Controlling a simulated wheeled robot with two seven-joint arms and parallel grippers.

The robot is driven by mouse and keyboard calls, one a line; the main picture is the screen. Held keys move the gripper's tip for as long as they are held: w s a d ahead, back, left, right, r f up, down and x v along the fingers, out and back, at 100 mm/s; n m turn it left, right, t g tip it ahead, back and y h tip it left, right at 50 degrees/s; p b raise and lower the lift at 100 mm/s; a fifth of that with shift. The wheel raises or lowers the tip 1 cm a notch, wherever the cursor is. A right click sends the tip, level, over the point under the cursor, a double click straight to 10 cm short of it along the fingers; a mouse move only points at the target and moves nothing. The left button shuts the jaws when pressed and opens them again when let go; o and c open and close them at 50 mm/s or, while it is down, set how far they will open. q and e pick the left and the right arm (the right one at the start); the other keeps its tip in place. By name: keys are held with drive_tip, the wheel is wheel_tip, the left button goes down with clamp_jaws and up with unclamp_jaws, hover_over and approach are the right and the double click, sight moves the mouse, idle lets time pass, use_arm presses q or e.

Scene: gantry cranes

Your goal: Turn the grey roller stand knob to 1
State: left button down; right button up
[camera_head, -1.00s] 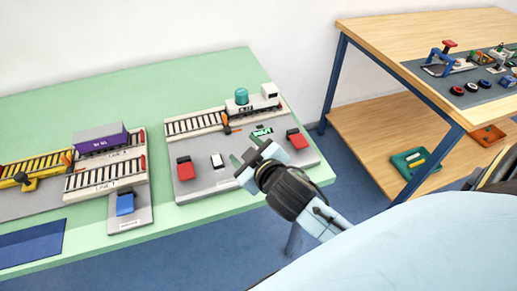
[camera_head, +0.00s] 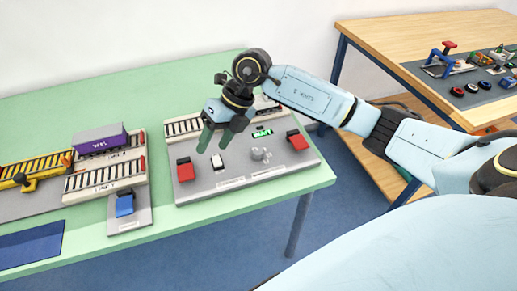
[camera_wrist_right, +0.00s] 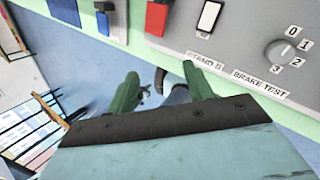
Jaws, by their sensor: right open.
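The grey roller stand knob (camera_head: 260,154) sits on the right half of the grey control panel (camera_head: 215,184). In the right wrist view the knob (camera_wrist_right: 281,50) is at the upper right, beside the numbers 0, 1, 2 and 3 and near a "BRAKE TEST" label. Its exact setting is hard to tell. My right gripper (camera_head: 211,142) points down, open and empty, to the left of the knob near the white switch. In the right wrist view its green fingers (camera_wrist_right: 160,80) are apart with nothing between them. My left gripper is not in view.
The panel also holds a red switch (camera_head: 185,168), a white switch (camera_head: 217,161), another red switch (camera_head: 297,140) and a green-lit display (camera_head: 262,133). A purple container (camera_head: 100,139) and a blue switch (camera_head: 124,203) are to the left. A wooden table (camera_head: 420,30) stands at the right.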

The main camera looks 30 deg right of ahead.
sight(259, 152)
drive_tip(key=w+d+r+m+h, duration=0.15)
drive_tip(key=d+h, duration=0.45)
drive_tip(key=d, duration=0.6)
drive_tip(key=shift+g, duration=0.4)
drive_tip(key=f, duration=0.4)
drive_tip(key=f+b, duration=0.1)
drive_tip(key=f, duration=0.7)
drive_tip(key=shift+s+d+f, duration=0.15)
drive_tip(key=shift+s+d, duration=0.05)
drive_tip(key=shift+d, duration=0.05)
drive_tip(key=shift+f, duration=0.5)
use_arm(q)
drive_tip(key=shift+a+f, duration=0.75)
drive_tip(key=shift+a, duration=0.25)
